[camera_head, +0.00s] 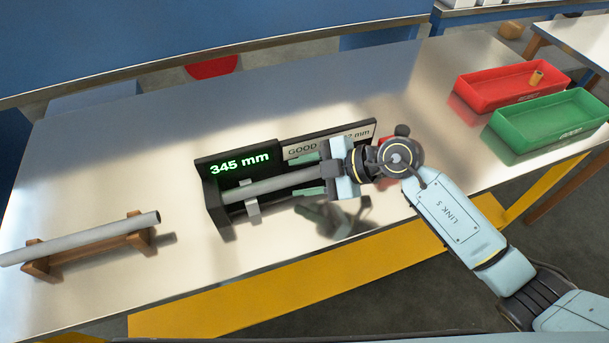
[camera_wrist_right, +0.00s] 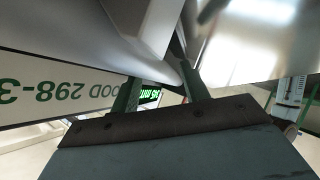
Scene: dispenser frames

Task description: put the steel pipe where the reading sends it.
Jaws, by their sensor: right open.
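A grey steel pipe (camera_head: 268,187) lies in a black measuring fixture (camera_head: 213,197), on small grey supports. The fixture's display (camera_head: 240,163) reads 345 mm in green. A label plate (camera_head: 302,149) beside it starts with GOOD; its range is partly hidden, and the wrist view shows it upside down as 298-3 and then cut off. My right gripper (camera_head: 307,174) is open, with its green fingers on either side of the pipe's right end. I cannot tell whether they touch it. A second grey pipe (camera_head: 90,240) rests on a wooden stand (camera_head: 40,268) at the left.
A red tray (camera_head: 487,101) with a small tan cylinder (camera_head: 536,78) inside stands at the right. An empty green tray (camera_head: 521,145) stands in front of it. The metal table (camera_head: 150,130) is clear behind the fixture. Its front edge is close below.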

